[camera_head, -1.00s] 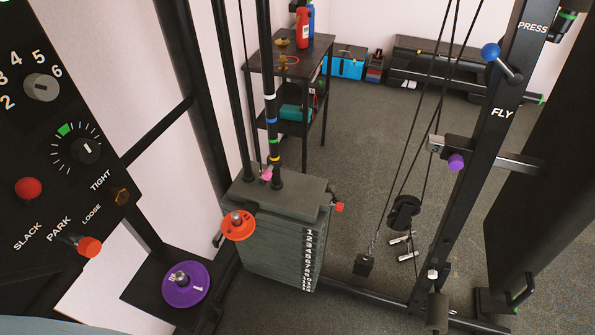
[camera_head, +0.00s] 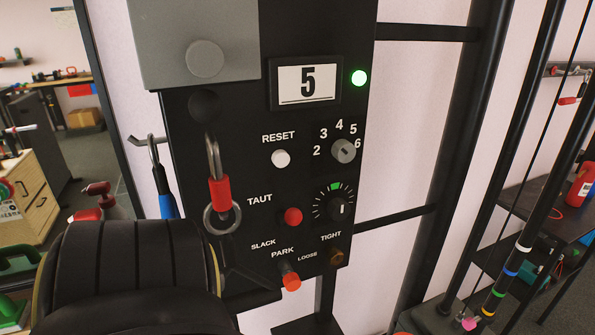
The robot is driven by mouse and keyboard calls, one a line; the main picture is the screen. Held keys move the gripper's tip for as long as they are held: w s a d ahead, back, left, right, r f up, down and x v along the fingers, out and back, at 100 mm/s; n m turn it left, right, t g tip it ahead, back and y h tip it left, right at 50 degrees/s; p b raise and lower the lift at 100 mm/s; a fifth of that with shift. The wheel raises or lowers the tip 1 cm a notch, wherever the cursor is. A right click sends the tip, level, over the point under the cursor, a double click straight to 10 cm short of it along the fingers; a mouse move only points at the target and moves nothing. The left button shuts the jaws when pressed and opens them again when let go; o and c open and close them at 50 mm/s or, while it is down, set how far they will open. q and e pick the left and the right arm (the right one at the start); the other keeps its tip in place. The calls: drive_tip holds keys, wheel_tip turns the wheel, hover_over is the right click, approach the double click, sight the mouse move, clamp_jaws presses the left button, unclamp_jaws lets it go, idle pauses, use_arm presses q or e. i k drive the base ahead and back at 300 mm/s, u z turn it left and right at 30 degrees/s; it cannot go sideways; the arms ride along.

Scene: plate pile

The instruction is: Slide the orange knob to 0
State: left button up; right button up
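No mark reading 0 shows in view. A display (camera_head: 307,84) on the panel reads 5. Neither of my grippers is in view, and nothing is seen touching the knob.
The panel holds a white RESET button (camera_head: 281,158), a numbered grey dial (camera_head: 344,151), a red button (camera_head: 292,216) and a lit green lamp (camera_head: 358,78). A red-sleeved clip (camera_head: 219,190) hangs left of them. A large dark rounded body fills the lower left.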

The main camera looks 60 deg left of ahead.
sight(289, 275)
drive_tip(key=u, duration=2.15)
